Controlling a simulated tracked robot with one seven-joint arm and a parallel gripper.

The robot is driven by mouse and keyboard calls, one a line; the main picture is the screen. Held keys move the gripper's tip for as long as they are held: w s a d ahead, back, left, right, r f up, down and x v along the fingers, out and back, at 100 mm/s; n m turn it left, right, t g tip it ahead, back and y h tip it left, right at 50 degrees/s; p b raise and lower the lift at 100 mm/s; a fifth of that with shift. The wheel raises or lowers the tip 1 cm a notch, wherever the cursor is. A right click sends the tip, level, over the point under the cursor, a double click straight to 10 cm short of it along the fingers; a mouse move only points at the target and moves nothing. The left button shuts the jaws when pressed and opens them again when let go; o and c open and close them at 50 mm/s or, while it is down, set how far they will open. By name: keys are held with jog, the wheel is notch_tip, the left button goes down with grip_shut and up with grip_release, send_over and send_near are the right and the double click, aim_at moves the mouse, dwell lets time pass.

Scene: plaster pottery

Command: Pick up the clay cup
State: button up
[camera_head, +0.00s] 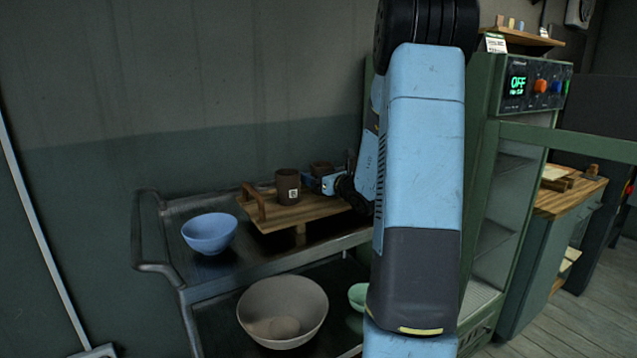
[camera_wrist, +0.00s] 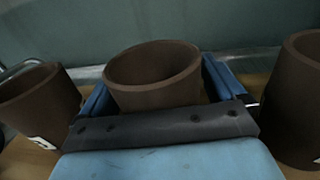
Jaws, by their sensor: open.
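Brown clay cups stand on a wooden riser (camera_head: 275,222). In the head view one cup (camera_head: 288,187) with a white label is in plain sight. A second cup (camera_head: 322,169) shows only in part behind my gripper (camera_head: 324,184). In the wrist view a middle cup (camera_wrist: 153,78) sits between the blue fingers of my gripper (camera_wrist: 158,88), which are open on either side of it. Its lower part is hidden by the gripper body. Labelled cups stand at left (camera_wrist: 40,105) and right (camera_wrist: 295,105), outside the fingers.
The riser has a raised wooden handle (camera_head: 254,202) and stands on a dark metal cart (camera_head: 178,207). A blue bowl (camera_head: 209,233) is left of it. A beige bowl (camera_head: 282,312) and a green bowl (camera_head: 358,296) are on the lower shelf. A green cabinet (camera_head: 483,140) stands at right.

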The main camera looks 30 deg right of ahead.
jog(key=c, duration=1.2)
jog(key=shift+r, duration=0.1)
